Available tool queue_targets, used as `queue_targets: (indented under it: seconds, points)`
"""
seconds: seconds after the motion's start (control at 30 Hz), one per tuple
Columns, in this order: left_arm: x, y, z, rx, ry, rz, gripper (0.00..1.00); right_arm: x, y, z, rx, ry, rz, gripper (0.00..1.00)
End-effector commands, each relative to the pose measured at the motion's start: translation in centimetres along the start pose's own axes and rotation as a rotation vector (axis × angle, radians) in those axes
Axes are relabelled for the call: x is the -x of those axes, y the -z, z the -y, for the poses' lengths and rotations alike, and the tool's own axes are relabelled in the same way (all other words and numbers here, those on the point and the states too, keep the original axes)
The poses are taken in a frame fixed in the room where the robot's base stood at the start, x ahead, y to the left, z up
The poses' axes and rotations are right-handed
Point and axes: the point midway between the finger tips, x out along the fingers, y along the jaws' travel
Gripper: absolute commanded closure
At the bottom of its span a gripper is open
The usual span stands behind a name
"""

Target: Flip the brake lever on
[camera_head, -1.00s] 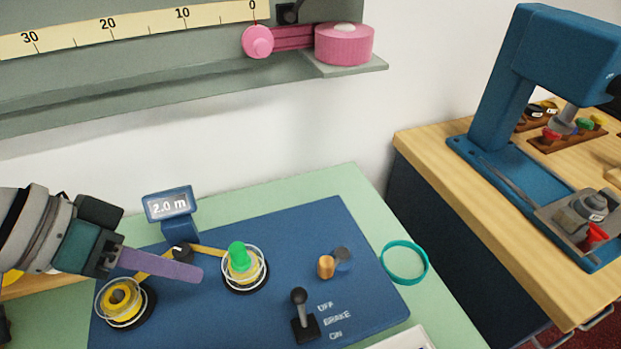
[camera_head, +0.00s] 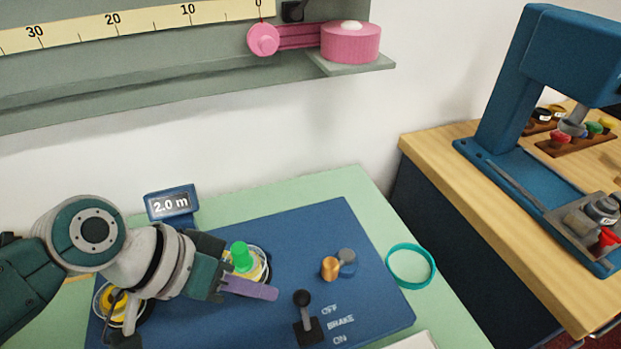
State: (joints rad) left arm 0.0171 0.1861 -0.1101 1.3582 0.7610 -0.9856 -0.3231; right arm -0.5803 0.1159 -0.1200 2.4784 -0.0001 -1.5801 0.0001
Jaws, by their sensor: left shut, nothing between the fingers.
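The brake lever (camera_head: 304,311) is a black stick with a ball knob on a small black base, on the blue panel (camera_head: 300,238). Its knob leans toward the upper, OFF side of the white labels OFF, BRAKE (camera_head: 340,321) and ON. My left gripper (camera_head: 262,290), with purple fingers, is shut and empty. It is to the left of the lever knob and apart from it in the picture. It partly hides the spool with the green knob (camera_head: 241,256). My right gripper is not in view.
An orange knob (camera_head: 329,268) and a grey-blue knob stand above the lever. A teal ring (camera_head: 411,266) lies to the right. A display reading 2.0 m (camera_head: 169,203) stands behind my left arm. A yellow spool (camera_head: 112,302) is partly hidden by my arm.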

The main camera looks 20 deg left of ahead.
Motion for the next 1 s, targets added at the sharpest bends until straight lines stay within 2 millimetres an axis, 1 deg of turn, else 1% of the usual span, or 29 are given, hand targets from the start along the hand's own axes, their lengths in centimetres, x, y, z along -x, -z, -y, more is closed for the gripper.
queue_targets:
  seconds: [0.03,0.2,0.6,1.0]
  points:
    - [0.0,0.2,-0.8,0.001,-0.002,0.001,1.00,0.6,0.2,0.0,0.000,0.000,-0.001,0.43]
    - [-0.4,0.3,-1.7,0.002,0.000,0.000,1.00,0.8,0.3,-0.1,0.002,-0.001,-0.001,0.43]
    - [-0.5,0.2,-1.8,0.001,0.002,-0.001,1.00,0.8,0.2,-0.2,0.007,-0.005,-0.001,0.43]
    - [-0.2,0.2,-2.1,-0.037,0.036,-0.038,1.00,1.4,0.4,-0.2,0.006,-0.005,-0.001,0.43]
